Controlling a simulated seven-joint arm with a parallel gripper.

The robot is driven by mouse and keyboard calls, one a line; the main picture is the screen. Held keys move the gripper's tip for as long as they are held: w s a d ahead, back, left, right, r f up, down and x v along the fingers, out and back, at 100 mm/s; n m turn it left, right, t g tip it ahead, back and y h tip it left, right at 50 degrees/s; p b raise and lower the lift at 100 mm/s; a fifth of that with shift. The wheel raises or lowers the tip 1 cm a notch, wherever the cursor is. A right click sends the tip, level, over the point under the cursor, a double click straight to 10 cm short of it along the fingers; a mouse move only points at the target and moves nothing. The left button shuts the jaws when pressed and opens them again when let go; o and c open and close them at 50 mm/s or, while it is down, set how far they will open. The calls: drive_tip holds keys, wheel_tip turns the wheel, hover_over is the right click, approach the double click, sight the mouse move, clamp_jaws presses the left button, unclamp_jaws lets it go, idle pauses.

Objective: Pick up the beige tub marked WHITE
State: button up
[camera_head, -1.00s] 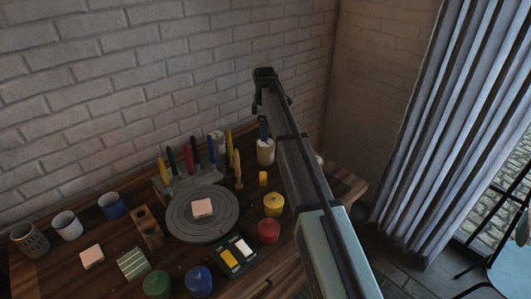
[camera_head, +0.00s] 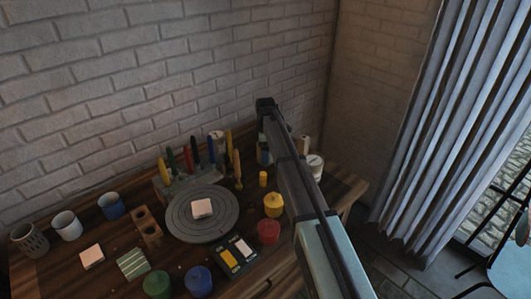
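A pale beige tub (camera_head: 315,163) stands at the right end of the wooden table, just right of my arm. Dark marks show on its side, but they are too small to read, so I cannot confirm it is the one marked WHITE. My arm hides part of the table beside it. My gripper (camera_head: 267,104) is up and to the left of the tub, in front of the brick wall and apart from it. Its fingers are too dark and small to tell if they are open or shut.
Yellow (camera_head: 273,204), red (camera_head: 268,232), blue (camera_head: 198,281) and green (camera_head: 157,284) tubs line the front. A grey turntable (camera_head: 185,222) carries a pale tile (camera_head: 202,208). A rack (camera_head: 176,186) holds upright coloured tools. Cups stand at left. A curtain (camera_head: 430,140) hangs at right.

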drive_tip(key=shift+f, duration=0.1)
drive_tip(key=shift+c, duration=0.3)
drive_tip(key=c, duration=1.2)
